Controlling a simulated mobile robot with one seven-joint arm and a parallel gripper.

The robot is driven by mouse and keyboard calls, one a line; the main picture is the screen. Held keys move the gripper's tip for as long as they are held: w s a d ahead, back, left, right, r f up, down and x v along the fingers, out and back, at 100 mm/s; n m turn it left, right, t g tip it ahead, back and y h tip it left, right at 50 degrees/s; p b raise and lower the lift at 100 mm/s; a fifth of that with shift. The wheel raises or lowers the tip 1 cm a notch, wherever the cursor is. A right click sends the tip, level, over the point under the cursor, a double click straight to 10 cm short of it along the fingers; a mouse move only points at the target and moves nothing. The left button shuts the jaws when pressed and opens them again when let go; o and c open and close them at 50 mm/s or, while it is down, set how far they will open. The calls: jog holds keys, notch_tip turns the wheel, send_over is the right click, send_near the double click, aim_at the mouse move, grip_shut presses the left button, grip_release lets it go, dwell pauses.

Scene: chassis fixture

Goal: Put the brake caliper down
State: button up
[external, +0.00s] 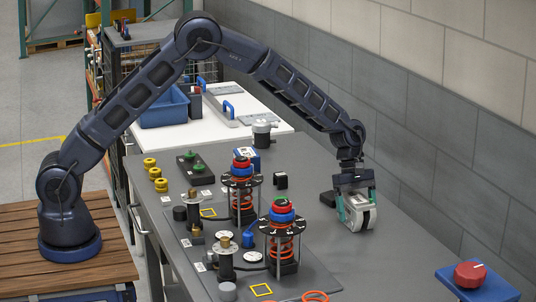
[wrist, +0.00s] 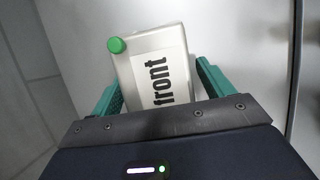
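The brake caliper is the light grey block (external: 358,217) at the right side of the grey bench. In the wrist view the caliper (wrist: 150,65) shows a white label reading "front" and a green round cap at its upper left corner. My gripper (external: 356,201) points down over the bench with the caliper between its fingers. In the wrist view the green fingers of my gripper (wrist: 158,80) stand on both sides of the caliper, close against it. The caliper is tilted and low over the bench top; I cannot tell whether its lower edge touches.
Two spring-strut assemblies (external: 282,240) stand on a plate left of the caliper. A small black block (external: 281,180) and a dark object (external: 328,198) lie nearby. A red knob on a blue base (external: 470,274) is at lower right. The bench in front of the caliper is clear.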

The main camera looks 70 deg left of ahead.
jog(key=shift+r, duration=0.15)
jog(key=v, duration=1.1)
jog(key=shift+a+r, duration=0.2)
jog(key=shift+r, duration=0.15)
jog(key=s+a+r+m+t+y, duration=0.1)
jog(key=s+a+r+m, duration=0.35)
jog(key=s+r, duration=0.7)
jog(key=s+a+r+m+t+y, duration=0.1)
jog(key=s+a+r+m, duration=0.4)
jog(key=s+r, duration=0.7)
jog(key=s+a+f+m+t, duration=0.1)
jog(key=s+a+m, duration=0.1)
jog(key=s, duration=0.8)
jog(key=s+a+f+m+y, duration=0.1)
jog(key=s+a+f+m, duration=0.1)
jog(key=s, duration=0.9)
jog(key=s+a+f+m+t+y, duration=0.1)
jog(key=s+a+f+m, duration=0.1)
jog(key=s, duration=0.8)
jog(key=shift+s+a+m+t, duration=0.3)
jog(key=shift+a+m, duration=0.5)
jog(key=shift+m, duration=0.45)
